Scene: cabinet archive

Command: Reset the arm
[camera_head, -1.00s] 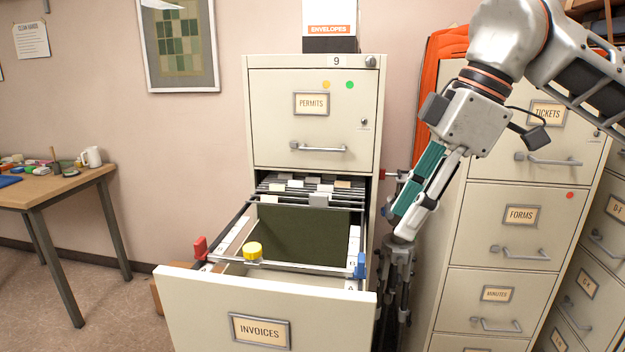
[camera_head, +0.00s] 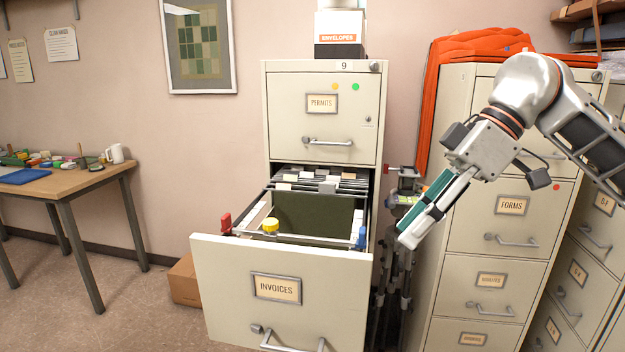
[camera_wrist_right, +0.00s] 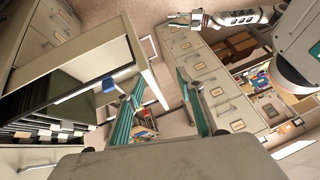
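My right gripper (camera_head: 412,222) hangs to the right of the open INVOICES drawer (camera_head: 232,275), in front of the gap between the two cabinets, pointing down and left. In the right wrist view its two teal-padded fingers (camera_wrist_right: 158,82) stand well apart with nothing held between them. The right arm is bent in front of the right-hand cabinet (camera_head: 458,120). A silver arm that looks like my left one crosses the top of the right wrist view. Its gripper (camera_wrist_right: 184,20) is small there, and its finger state is unclear. No left gripper shows in the head view.
The drawer holds hanging files (camera_head: 315,215), with a yellow round object (camera_head: 270,225), a red clip (camera_head: 225,222) and a blue clip (camera_head: 361,238) along its rim. A dark stand (camera_head: 396,270) is between the cabinets. A table (camera_head: 75,184) stands left; a cardboard box (camera_head: 184,281) lies beside the drawer.

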